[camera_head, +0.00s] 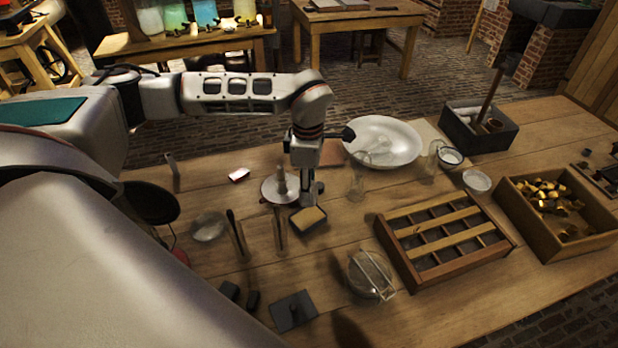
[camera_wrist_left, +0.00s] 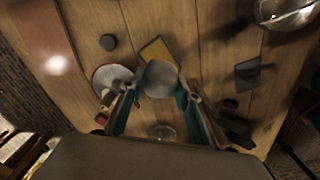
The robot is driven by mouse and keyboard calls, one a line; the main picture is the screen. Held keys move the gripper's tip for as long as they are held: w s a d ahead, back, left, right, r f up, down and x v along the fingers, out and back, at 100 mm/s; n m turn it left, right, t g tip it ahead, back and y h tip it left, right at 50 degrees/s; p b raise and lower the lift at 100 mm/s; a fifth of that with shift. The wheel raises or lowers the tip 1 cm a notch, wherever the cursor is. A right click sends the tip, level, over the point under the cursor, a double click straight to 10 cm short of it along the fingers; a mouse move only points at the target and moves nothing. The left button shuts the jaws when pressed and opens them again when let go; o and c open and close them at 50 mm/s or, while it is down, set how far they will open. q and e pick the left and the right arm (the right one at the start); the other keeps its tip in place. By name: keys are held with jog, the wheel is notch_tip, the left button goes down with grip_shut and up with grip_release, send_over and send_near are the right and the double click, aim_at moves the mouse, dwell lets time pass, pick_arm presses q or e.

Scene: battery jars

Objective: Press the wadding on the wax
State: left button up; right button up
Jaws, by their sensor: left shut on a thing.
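The wax appears to be a yellow slab (camera_head: 307,217) in a small dark tray on the bench; its yellow corner also shows in the left wrist view (camera_wrist_left: 155,50). My left gripper (camera_head: 309,194) points down just behind the slab in the head view. In the left wrist view the gripper (camera_wrist_left: 158,88) is shut on a pale round thing, which looks like the wadding (camera_wrist_left: 160,77). This pale thing overlaps the yellow slab there. I cannot tell whether they touch. The gripper mostly hides it in the head view. My right gripper is out of view.
A round plate (camera_head: 270,189) with an upright piece stands left of the gripper. Clear glass jars (camera_head: 357,182) stand nearby. A large white basin (camera_head: 381,141) lies behind. A divided wooden rack (camera_head: 443,238) and a box of brass pieces (camera_head: 511,205) are at right.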

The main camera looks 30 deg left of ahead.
pick_arm(q)
jog(key=shift+s+f, duration=0.1)
jog(key=shift+f, duration=2.1)
jog(key=shift+f+b, duration=0.35)
jog(key=shift+b, duration=0.15)
jog(key=shift+f+b, duration=0.3)
jog(key=shift+f, duration=0.1)
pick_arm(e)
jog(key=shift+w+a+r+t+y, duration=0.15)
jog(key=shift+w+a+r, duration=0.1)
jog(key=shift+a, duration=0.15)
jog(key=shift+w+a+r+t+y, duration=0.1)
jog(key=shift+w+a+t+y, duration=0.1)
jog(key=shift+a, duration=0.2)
pick_arm(q)
jog(key=shift+f, duration=0.1)
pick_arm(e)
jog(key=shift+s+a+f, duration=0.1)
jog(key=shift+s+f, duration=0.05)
pick_arm(q)
jog(key=shift+f, duration=0.15)
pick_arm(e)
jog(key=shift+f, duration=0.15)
pick_arm(q)
jog(key=shift+f, duration=0.1)
